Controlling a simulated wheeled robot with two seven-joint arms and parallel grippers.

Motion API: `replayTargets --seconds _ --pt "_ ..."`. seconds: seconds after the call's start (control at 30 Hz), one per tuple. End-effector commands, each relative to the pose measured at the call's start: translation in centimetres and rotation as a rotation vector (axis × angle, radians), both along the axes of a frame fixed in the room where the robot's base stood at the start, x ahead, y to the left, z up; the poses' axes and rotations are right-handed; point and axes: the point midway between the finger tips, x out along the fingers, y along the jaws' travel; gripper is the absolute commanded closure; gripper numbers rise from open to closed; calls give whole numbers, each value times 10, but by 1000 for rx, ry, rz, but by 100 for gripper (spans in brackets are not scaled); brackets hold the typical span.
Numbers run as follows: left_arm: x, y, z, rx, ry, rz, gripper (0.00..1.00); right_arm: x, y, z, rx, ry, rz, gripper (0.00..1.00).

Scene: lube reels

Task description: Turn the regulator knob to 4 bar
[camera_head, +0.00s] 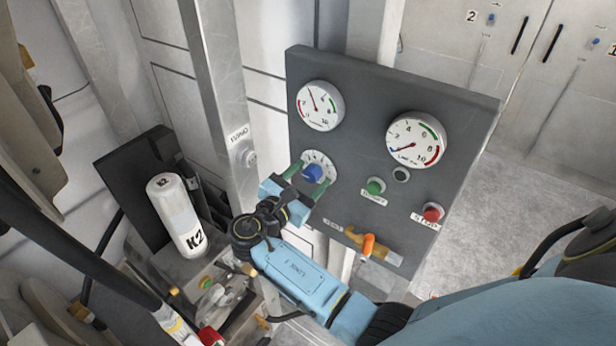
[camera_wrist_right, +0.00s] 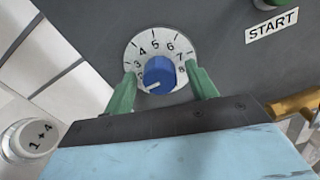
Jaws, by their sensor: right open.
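The blue regulator knob (camera_head: 313,172) sits on a white numbered dial on the dark panel. In the right wrist view the knob (camera_wrist_right: 160,72) has a white mark at its lower left, away from the 4 on the dial (camera_wrist_right: 142,52). My right gripper (camera_head: 311,178) is open, with its green fingers on either side of the knob. In the wrist view the gripper (camera_wrist_right: 162,76) shows gaps between fingers and knob; contact is not evident. My left gripper is not in view.
The panel (camera_head: 350,125) carries a left gauge (camera_head: 320,105), a right line gauge (camera_head: 416,140) with its needle near the low end, a green start button (camera_head: 375,186), a red stop button (camera_head: 433,213) and an orange-handled valve (camera_head: 368,246). A white K2 cylinder (camera_head: 175,215) stands left.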

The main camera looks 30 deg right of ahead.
Motion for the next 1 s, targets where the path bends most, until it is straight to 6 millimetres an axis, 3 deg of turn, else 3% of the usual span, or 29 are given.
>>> replayTargets --seconds 0.07,0.4,0.73,1.0 --pt "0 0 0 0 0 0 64 0 0 0 0 0 0 44" --pt "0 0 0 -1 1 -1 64 0 0 0 0 0 0 88" --pt "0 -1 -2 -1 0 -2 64 0 1 0 20 -47 0 88" --pt "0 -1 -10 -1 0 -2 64 0 1 -1 88 -210 0 88"
